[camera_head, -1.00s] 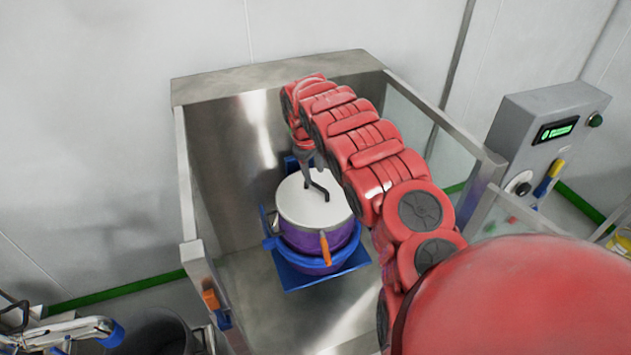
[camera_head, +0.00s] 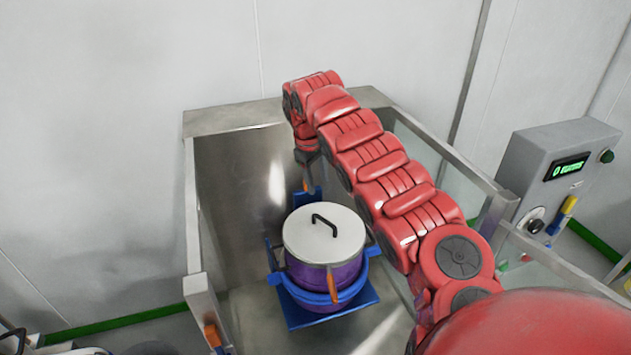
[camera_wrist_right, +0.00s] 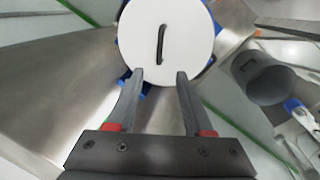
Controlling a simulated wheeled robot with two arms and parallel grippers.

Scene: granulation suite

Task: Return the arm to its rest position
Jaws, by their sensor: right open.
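My right arm reaches from the lower right over a steel-walled enclosure in the head view. Its gripper (camera_head: 308,180) hangs behind a purple pot (camera_head: 318,272) with a white lid (camera_head: 323,236) and black handle. The right wrist view shows the gripper (camera_wrist_right: 160,78) open and empty, fingers apart, with the lid (camera_wrist_right: 185,35) and its handle beyond the fingertips. The pot sits in a blue holder (camera_head: 305,316) with the lid on top. My left gripper is not in view.
Steel walls (camera_head: 192,215) surround the pot, with a clear panel on the right side. A grey control box (camera_head: 545,165) with a green display stands at the right. A dark round bin (camera_wrist_right: 262,82) shows in the wrist view. White wall panels stand behind.

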